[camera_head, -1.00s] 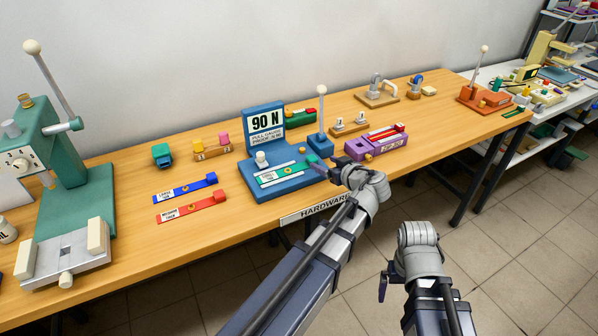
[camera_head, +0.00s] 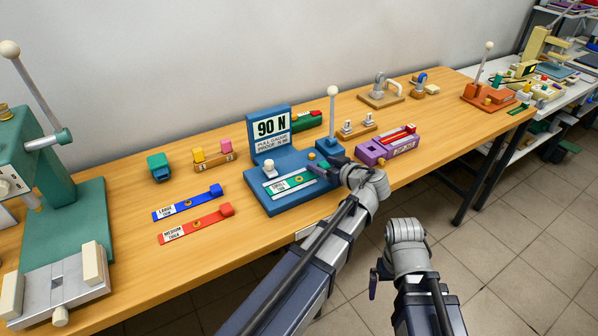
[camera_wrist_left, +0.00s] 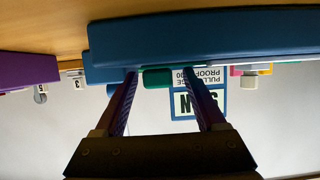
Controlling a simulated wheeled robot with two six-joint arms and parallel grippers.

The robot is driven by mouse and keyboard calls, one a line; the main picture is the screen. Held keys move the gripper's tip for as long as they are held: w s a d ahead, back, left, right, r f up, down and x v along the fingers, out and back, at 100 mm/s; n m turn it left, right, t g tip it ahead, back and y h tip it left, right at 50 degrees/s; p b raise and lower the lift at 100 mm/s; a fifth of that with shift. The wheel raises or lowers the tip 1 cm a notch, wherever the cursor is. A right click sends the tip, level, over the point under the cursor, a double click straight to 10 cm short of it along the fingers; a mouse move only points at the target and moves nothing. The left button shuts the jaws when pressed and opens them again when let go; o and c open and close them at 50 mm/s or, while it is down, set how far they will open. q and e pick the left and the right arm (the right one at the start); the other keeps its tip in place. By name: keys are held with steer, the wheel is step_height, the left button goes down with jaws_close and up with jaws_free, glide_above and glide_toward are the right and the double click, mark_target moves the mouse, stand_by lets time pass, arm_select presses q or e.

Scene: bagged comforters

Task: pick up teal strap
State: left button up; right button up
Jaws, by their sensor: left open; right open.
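The teal strap (camera_head: 285,185), with a white label at its left end, lies on the blue base of the 90 N gauge (camera_head: 263,206). My left gripper (camera_head: 325,168) is open at the strap's right end, partly covering it; I cannot tell whether it touches. In the left wrist view, upside down, the open fingers (camera_wrist_left: 165,85) point at the blue base's edge (camera_wrist_left: 200,38), with a green piece between them that may be the strap or another thing. My right gripper (camera_head: 376,278) is open and empty in front of the table.
A blue strap (camera_head: 190,203) and a red strap (camera_head: 197,224) lie left of the gauge. A white-knobbed lever (camera_head: 332,115) stands behind my left gripper. A purple fixture (camera_head: 387,148) sits to the right. A green press (camera_head: 75,225) fills the left end.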

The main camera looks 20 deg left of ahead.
arm_select(q)
steer(key=shift+w+f, duration=0.1)
steer(key=shift+d, duration=0.2)
steer(key=shift+c, duration=0.2)
steer(key=shift+a, duration=0.15)
steer(key=shift+c, duration=1.4)
jaws_close()
